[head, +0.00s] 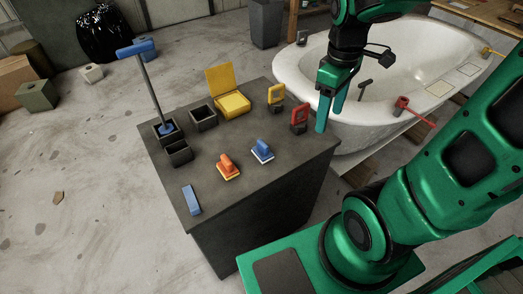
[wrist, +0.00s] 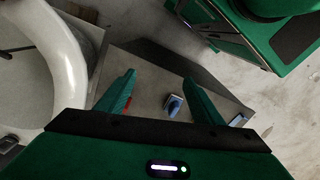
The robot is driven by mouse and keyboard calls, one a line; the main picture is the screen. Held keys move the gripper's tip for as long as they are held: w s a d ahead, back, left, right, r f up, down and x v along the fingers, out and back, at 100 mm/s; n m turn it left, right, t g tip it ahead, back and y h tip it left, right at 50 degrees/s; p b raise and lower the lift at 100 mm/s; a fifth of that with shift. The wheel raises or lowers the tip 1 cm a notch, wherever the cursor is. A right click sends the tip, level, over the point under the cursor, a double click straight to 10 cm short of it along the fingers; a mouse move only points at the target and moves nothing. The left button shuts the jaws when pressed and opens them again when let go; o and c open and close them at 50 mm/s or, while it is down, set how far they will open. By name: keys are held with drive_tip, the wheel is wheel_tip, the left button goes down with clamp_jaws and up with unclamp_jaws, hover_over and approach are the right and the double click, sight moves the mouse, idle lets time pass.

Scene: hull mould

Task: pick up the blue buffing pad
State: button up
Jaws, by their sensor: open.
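The blue buffing pad (head: 262,151) has a blue handle on a pale base and sits on the dark bench top, near its right front side. It also shows in the wrist view (wrist: 173,106), between my two fingers and beyond their tips. My gripper (head: 331,112) is open and empty, above the bench's right edge beside the white tub. In the wrist view my gripper (wrist: 158,77) has its fingers spread wide. It is apart from the pad, which lies to its left in the head view.
On the bench (head: 165,190) are an orange pad (head: 228,168), a blue block (head: 191,200), a red-handled tool (head: 299,118), a yellow-handled tool (head: 276,96), a yellow open box (head: 233,104) and dark bins, one holding a blue-handled pole. The white tub (head: 290,72) stands right.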

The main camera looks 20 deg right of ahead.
drive_tip(key=w+a+f+n, duration=0.3)
drive_tip(key=w+a+n, duration=0.2)
drive_tip(key=w+n, duration=0.1)
drive_tip(key=n, duration=0.8)
hover_over(263, 143)
wheel_tip(263, 143, down, 4)
drive_tip(key=shift+n, duration=0.3)
drive_tip(key=f, duration=0.4)
drive_tip(key=shift+a+f, duration=0.15)
drive_tip(key=shift+a, duration=0.05)
drive_tip(key=shift+d+f, duration=0.15)
drive_tip(key=shift+f, duration=3)
drive_tip(key=shift+w, duration=0.1)
drive_tip(key=c, duration=1.2)
